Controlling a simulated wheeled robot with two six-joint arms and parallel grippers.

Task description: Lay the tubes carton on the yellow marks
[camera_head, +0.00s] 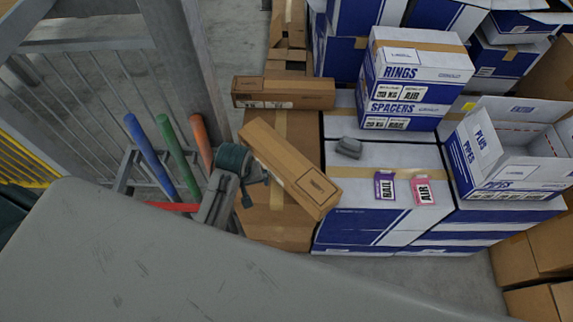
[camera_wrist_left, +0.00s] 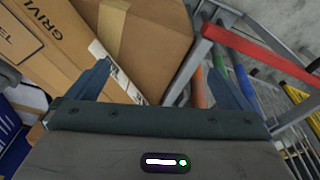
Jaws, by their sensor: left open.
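Two long, narrow brown cartons show in the head view; I cannot read "tubes" on either. The nearer long carton (camera_head: 290,167) lies slantwise from the big brown carton (camera_head: 262,222) toward the white-and-blue boxes (camera_head: 350,222). The other long carton (camera_head: 283,92) lies crosswise behind it. My left gripper (camera_head: 260,182) is open and empty beside the nearer carton's left side. In the left wrist view, the open fingers (camera_wrist_left: 165,78) frame brown cardboard, with a lettered long carton (camera_wrist_left: 60,45) at the left. I cannot make out yellow marks for certain. My right gripper is not in view.
A grey lump (camera_head: 349,147), a purple label (camera_head: 385,186) and a pink label (camera_head: 423,191) lie on the white boxes. A "RINGS" box (camera_head: 415,62) and an open "PLUG PIPES" box (camera_head: 497,150) stand behind and right. Coloured handles (camera_head: 173,140) and railings stand left.

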